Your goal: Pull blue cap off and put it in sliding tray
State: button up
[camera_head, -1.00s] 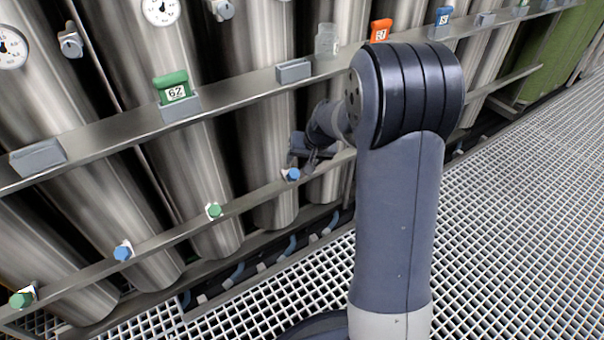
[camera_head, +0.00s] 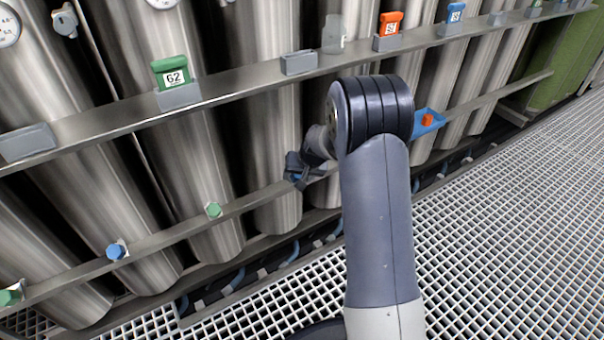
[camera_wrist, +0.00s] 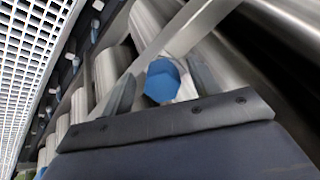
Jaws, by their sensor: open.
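A blue cap (camera_wrist: 162,80) on the lower rail shows in the wrist view, between the two fingers of my gripper (camera_wrist: 163,77). The fingers stand apart on either side of it; I cannot tell whether either touches it. In the head view my gripper (camera_head: 299,169) is at the lower rail and hides this cap. A blue tray (camera_head: 437,122) with an orange cap (camera_head: 427,120) in it sits at the lower rail, right of my arm and partly behind it.
The upper rail carries grey holders (camera_head: 299,63), a green tag marked 62 (camera_head: 172,73) and an orange tag (camera_head: 390,24). Steel vessels stand behind. The grating floor (camera_head: 500,220) is clear.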

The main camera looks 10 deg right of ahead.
jog(key=shift+w+f, duration=0.1)
jog(key=shift+f, duration=0.1)
grip_shut()
jog(key=shift+r, duration=0.1)
dwell(0.8)
